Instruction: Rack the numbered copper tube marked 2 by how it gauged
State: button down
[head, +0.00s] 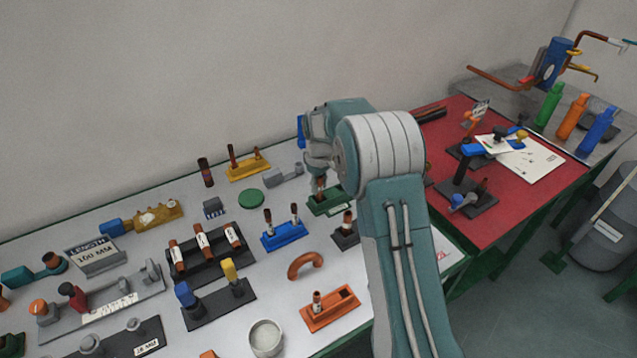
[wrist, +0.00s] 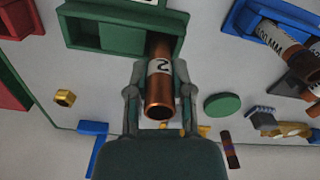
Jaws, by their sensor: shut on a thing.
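The copper tube marked 2 (wrist: 160,92) is between my gripper's fingers (wrist: 159,85) in the wrist view, its number band facing the camera. One end points toward the camera; the other reaches the slot at one end of the green rack (wrist: 110,37). I cannot tell how deep it sits. In the head view my gripper (head: 320,178) is over the green rack (head: 326,208), with the tube (head: 319,190) below it. The blue rack (head: 284,242) holds two upright tubes. The orange rack (head: 335,318) holds one short tube beside an empty slot.
A dark rack (head: 205,270) with several labelled tubes lies left of the blue rack. A sign (head: 95,254) reads length 100 mm. A green disc (head: 250,198), a grey tool (head: 284,177) and a yellow stand (head: 248,171) lie behind. A copper bend (head: 305,263) is in front.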

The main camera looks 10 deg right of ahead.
jog(key=shift+f, duration=0.65)
jog(key=shift+c, duration=2.1)
grip_release()
